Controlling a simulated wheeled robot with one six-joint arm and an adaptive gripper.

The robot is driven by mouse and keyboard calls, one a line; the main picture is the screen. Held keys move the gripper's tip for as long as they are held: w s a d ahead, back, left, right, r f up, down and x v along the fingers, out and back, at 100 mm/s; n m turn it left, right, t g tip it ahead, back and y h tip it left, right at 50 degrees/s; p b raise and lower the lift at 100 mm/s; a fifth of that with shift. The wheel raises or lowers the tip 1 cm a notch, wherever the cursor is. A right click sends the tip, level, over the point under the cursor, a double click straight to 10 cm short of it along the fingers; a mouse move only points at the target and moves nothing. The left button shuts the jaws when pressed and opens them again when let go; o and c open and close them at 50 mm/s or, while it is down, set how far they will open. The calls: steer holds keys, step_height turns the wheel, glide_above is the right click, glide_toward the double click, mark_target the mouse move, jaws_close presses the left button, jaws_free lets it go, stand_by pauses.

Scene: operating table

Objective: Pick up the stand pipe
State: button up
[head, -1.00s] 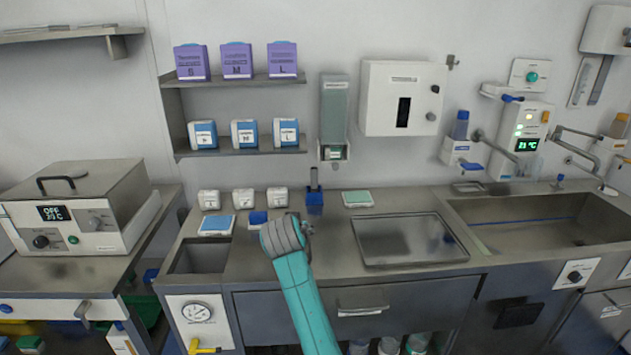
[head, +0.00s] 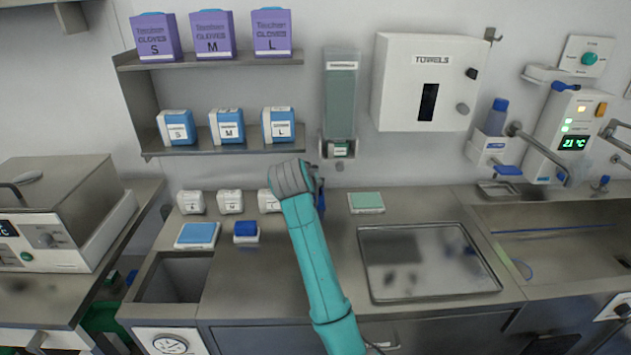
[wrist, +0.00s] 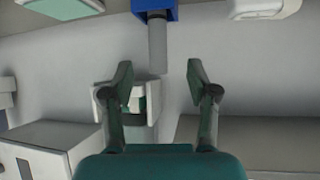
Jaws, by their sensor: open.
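The stand pipe (wrist: 157,45) is a plain grey cylinder joined to a blue base (wrist: 154,7) at the top edge of the wrist view. Its free end reaches down the picture to between my gripper's (wrist: 159,70) two dark green fingertips. The fingers are spread, with a visible gap on each side of the pipe. I cannot tell how far the pipe is in depth from the fingers. In the head view, my arm's end covers most of the pipe, and a bit of blue (head: 320,198) shows just right of it.
A soap dispenser (head: 340,105) hangs on the wall behind my arm. Small white boxes (head: 230,202) and a blue pad (head: 198,235) sit to the left. A green-topped box (head: 366,203) and a metal tray (head: 430,290) are on the right. The counter in front is mostly clear.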

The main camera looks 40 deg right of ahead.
steer(key=shift+x, duration=4.75)
steer(key=shift+s+d, duration=0.15)
jaws_close()
